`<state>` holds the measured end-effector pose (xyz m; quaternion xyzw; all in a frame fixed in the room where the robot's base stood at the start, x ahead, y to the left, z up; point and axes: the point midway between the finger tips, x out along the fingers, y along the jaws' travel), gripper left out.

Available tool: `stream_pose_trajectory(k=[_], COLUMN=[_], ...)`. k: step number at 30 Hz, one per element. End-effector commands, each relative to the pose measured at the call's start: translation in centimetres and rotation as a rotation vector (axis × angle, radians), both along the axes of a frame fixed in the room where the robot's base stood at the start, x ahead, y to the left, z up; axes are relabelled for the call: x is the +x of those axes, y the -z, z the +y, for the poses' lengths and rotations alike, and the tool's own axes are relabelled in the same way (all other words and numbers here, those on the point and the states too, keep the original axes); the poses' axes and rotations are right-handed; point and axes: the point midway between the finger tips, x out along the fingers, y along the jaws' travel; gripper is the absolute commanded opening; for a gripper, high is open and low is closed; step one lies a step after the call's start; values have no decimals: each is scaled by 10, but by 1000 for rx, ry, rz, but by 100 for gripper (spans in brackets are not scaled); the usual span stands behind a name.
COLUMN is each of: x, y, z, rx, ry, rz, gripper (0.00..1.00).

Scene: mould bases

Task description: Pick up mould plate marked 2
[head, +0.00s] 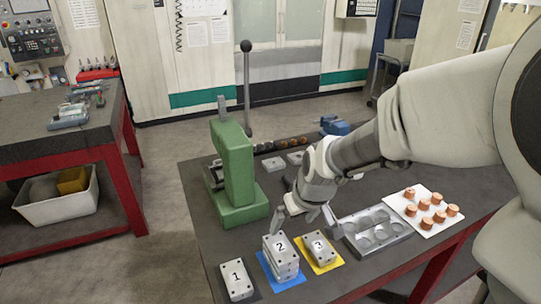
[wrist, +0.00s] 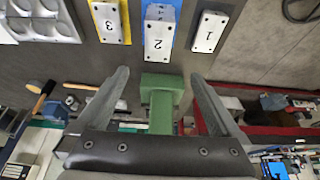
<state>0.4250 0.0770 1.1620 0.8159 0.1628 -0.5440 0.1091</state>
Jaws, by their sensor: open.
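The mould plate marked 2 (head: 281,246) is a grey metal block with corner holes. It lies on top of a stack of similar plates on a blue mat (head: 264,265). In the wrist view the plate marked 2 (wrist: 159,34) shows upside down, at the top centre. My gripper (head: 306,220) is open and empty, above and behind the plates marked 2 and 3. In the wrist view my gripper (wrist: 158,76) has its fingers spread wide, with the plate beyond the tips and in line with the gap. Nothing touches the fingers.
The plate marked 3 (head: 319,245) is on a yellow mat, close right of the 2 stack. The plate marked 1 (head: 237,275) is at the left. A green press (head: 237,165) stands behind them. A grey tray with round pockets (head: 375,232) is at the right.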

Motion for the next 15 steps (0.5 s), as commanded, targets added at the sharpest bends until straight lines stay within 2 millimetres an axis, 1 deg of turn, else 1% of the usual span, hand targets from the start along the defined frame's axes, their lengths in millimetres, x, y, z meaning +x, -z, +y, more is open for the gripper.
stream_pose_trajectory(k=[5, 15], x=[6, 30], y=[24, 86], z=[4, 14], rx=[3, 2], ry=[-5, -6], rz=[7, 6], gripper=[100, 100])
